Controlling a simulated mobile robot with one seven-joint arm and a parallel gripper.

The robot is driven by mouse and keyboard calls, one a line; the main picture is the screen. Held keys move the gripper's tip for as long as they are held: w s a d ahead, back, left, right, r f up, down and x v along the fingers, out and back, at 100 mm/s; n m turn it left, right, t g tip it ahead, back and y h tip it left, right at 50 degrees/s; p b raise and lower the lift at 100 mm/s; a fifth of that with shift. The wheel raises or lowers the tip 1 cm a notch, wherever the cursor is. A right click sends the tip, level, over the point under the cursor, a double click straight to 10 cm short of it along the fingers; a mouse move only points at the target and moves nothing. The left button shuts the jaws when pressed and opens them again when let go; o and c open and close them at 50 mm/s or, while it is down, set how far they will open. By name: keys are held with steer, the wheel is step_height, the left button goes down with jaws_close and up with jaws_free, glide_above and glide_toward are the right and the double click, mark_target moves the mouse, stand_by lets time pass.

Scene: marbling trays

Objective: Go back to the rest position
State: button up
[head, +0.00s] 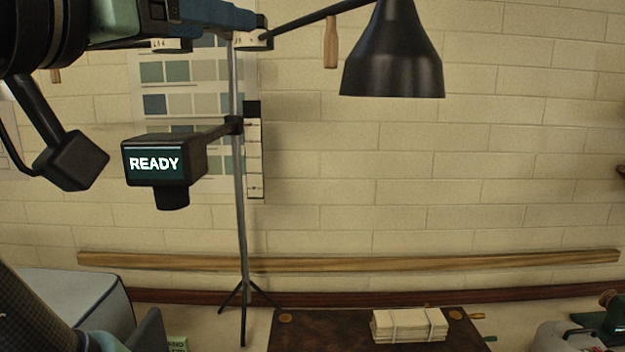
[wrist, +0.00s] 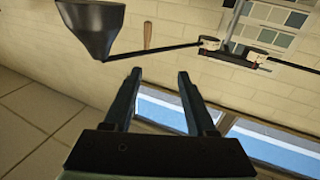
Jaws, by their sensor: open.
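My gripper (wrist: 160,78) shows in the wrist view, with its two dark fingers spread apart and nothing between them. It is open and empty, raised in the air and facing the brick wall (wrist: 185,72). A small box with a screen reading READY (head: 155,164) is clamped to a thin stand (head: 240,200) in the head view.
A black lamp shade (head: 392,55) hangs at the upper middle; it also shows in the wrist view (wrist: 90,28). A bundle of pale blocks (head: 409,325) lies on a dark brown board (head: 330,325) at the bottom.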

steer(key=w+d+f+n+t+y, duration=0.3)
steer(key=t+y, duration=0.1)
steer(key=s+d+t+y, duration=0.2)
steer(key=s+d+t, duration=0.3)
steer(key=s, duration=0.6)
steer(key=shift+d+f+n+t, duration=0.3)
steer(key=shift+d+f+t, duration=0.1)
steer(key=shift+d, duration=0.45)
